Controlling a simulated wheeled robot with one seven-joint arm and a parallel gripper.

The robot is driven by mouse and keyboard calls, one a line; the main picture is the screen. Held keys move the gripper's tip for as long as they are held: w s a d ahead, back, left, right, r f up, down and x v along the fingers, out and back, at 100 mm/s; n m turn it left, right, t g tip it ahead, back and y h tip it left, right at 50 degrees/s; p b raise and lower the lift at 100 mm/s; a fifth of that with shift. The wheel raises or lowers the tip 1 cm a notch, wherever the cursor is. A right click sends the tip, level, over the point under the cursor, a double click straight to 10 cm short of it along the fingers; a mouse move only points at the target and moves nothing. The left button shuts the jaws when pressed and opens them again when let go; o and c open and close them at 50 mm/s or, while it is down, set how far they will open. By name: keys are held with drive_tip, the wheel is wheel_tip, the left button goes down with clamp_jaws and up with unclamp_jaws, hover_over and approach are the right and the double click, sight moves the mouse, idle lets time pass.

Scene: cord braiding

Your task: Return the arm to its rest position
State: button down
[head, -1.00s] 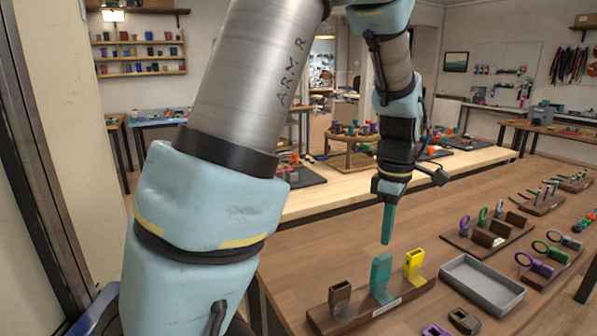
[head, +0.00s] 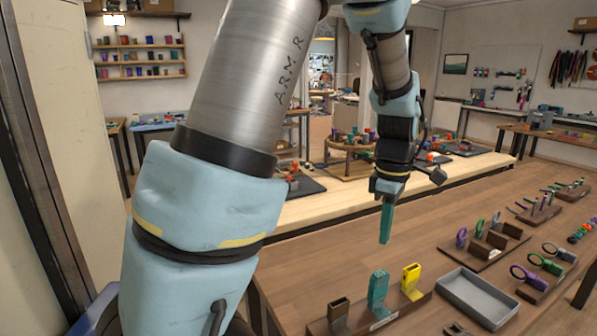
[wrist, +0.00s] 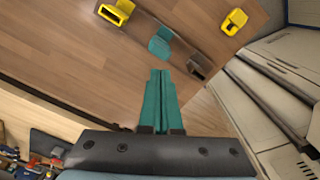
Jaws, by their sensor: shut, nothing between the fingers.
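My gripper (head: 386,222) hangs fingers-down above the brown table (head: 290,262), with its teal fingers together and nothing between them. In the wrist view the shut fingers (wrist: 160,100) point towards a wooden stand with a teal holder (wrist: 160,44), a yellow holder (wrist: 118,12) and a dark brown holder (wrist: 198,66). The same stand (head: 384,318) shows in the head view, below the gripper and apart from it. My upper arm fills the left middle of the head view and hides part of the room.
A grey tray (head: 512,312) lies right of the stand. Racks with rings and pegs (head: 486,243) stand further back on the table. Another yellow piece (wrist: 234,22) lies near the table edge in the wrist view. A pale bench (head: 330,204) stands behind.

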drive_tip(key=s+a+m, duration=0.1)
drive_tip(key=a+m, duration=0.5)
drive_tip(key=a, duration=0.6)
drive_tip(key=s+a+f+m+t, duration=0.1)
drive_tip(key=a+m, duration=0.5)
drive_tip(key=a, duration=0.6)
drive_tip(key=shift+s+a+f+t, duration=0.3)
drive_tip(key=shift+s, duration=0.25)
